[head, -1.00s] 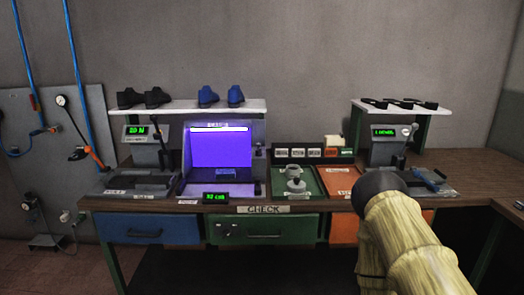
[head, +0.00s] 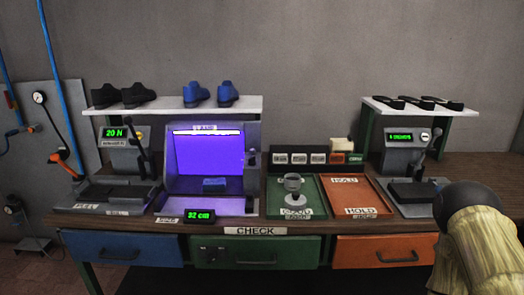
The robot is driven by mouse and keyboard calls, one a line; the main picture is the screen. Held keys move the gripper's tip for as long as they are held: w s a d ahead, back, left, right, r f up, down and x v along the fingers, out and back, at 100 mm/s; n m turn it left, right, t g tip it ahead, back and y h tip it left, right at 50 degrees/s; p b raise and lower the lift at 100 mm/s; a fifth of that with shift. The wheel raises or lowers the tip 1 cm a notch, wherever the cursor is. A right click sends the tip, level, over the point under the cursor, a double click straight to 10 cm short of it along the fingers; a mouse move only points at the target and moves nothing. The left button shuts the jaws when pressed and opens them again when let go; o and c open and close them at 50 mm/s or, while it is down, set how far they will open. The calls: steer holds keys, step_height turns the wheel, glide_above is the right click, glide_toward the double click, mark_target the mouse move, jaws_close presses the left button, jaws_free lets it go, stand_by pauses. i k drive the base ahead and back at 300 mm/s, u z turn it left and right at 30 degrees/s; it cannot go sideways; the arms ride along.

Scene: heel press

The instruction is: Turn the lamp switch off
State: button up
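The lamp box (head: 255,135) stands on the bench left of centre. Its tube (head: 207,132) glows white at the top and its inside is lit violet, so the lamp is on. A small blue block (head: 214,183) lies inside it. A small dark part, possibly the switch (head: 249,158), is on the box's right side; its position is too small to read. My arm (head: 468,225) shows at the lower right, well right of the lamp box. My gripper cannot be seen.
A "32 cm" display (head: 200,215) stands in front of the lamp box. A lever press (head: 122,165) is at its left. A green tray (head: 311,188) with a grey cup (head: 293,186) and an orange tray (head: 367,193) lie to its right. Another press (head: 403,165) stands near my arm.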

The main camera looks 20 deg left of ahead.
mark_target(251, 162)
steer(key=u, duration=0.35)
steer(key=i, duration=0.65)
steer(key=u, duration=0.55)
